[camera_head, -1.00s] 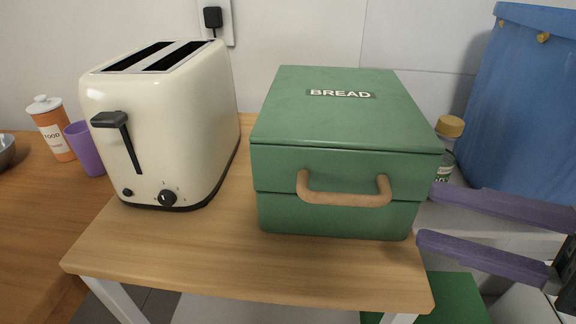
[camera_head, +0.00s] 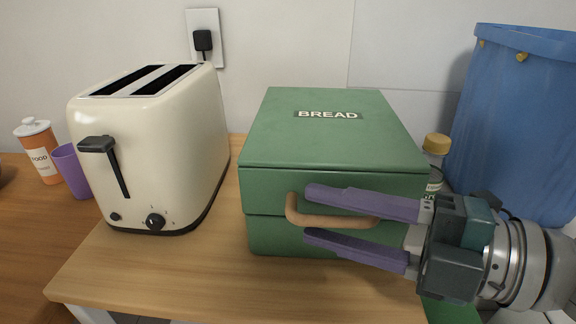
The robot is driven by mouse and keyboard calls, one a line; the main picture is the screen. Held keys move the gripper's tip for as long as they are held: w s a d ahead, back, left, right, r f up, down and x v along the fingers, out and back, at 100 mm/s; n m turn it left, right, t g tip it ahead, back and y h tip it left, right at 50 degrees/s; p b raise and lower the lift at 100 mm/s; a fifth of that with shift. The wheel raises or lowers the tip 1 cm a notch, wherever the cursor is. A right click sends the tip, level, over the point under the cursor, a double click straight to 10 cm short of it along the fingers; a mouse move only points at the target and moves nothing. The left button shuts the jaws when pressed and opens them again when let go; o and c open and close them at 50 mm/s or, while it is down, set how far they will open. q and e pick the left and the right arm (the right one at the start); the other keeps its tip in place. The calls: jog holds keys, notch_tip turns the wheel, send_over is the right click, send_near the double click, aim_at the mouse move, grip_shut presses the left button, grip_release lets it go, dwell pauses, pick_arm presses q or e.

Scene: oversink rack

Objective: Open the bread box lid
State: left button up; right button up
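The green bread box (camera_head: 330,145) stands on the wooden table, with its lid shut and "BREAD" written on top. Its tan curved handle (camera_head: 293,211) sticks out from the front; its right part is partly hidden by my gripper. My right gripper (camera_head: 306,214) comes in from the right with its two purple fingers apart, one above and one below the handle's bar. I cannot tell whether the fingers touch the handle. My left gripper is not in view.
A cream toaster (camera_head: 150,150) stands left of the box on the table (camera_head: 170,275). A purple cup (camera_head: 72,172) and an orange jar (camera_head: 38,150) are at the far left. A bottle (camera_head: 435,155) and a blue bin (camera_head: 515,120) stand on the right.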

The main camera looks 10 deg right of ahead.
grip_shut()
dwell(1.3)
